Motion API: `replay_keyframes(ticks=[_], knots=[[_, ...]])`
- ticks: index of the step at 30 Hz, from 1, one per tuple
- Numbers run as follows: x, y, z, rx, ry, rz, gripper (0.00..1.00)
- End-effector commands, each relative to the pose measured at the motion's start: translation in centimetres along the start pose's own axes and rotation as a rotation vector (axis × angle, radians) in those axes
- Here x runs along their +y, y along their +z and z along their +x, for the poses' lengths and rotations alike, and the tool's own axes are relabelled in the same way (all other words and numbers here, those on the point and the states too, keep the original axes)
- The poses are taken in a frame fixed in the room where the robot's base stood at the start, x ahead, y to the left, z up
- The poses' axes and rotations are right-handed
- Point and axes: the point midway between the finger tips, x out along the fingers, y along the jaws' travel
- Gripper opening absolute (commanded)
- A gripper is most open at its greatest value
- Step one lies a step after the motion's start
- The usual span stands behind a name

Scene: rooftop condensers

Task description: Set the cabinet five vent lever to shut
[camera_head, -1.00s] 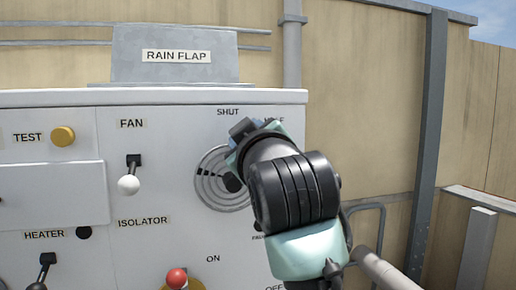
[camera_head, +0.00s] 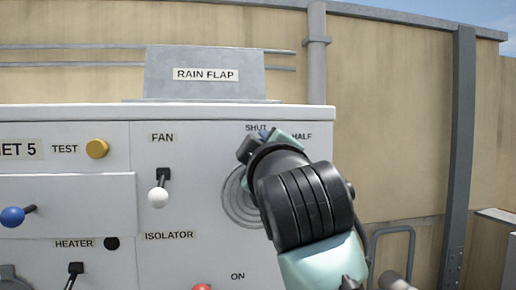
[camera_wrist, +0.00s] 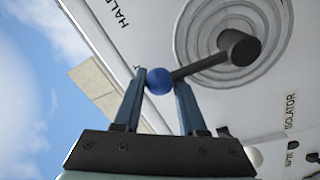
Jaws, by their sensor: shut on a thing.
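The vent lever has a blue ball knob (camera_wrist: 159,81) on a dark arm and hub (camera_wrist: 238,48) in the wrist view. The hub is at the middle of a ringed round vent (camera_head: 236,205) on the cabinet front, partly covered by my arm in the head view. My gripper (camera_wrist: 160,88) is shut on the blue knob, with a finger on each side. In the head view my gripper (camera_head: 258,142) is at the top of the vent, right under the SHUT label (camera_head: 256,128), left of the HALF label (camera_head: 301,137). The lever itself is hidden there.
The white cabinet (camera_head: 185,125) also carries a white FAN knob (camera_head: 158,197), a yellow TEST button (camera_head: 97,149), a blue-knobbed handle (camera_head: 13,216) and a red knob (camera_head: 202,287). A grey rain flap (camera_head: 205,90) stands on top. A grey post (camera_head: 459,150) is at right.

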Motion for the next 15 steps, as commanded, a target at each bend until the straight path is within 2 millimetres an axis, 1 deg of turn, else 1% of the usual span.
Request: replay_keyframes(ticks=[1, 3, 4, 9, 15], knots=[[-0.73, 0.77, 0.17, -0.019, -0.018, -0.001, 0.00], [-0.74, 0.76, 0.17, -0.018, -0.018, -0.001, 0.00], [-0.73, 0.76, 0.17, -0.018, -0.018, -0.001, 0.44], [-0.59, 0.57, 0.13, -0.014, -0.015, 0.001, 0.73], [-0.38, 0.32, 0.07, -0.009, -0.010, 0.001, 0.73]])
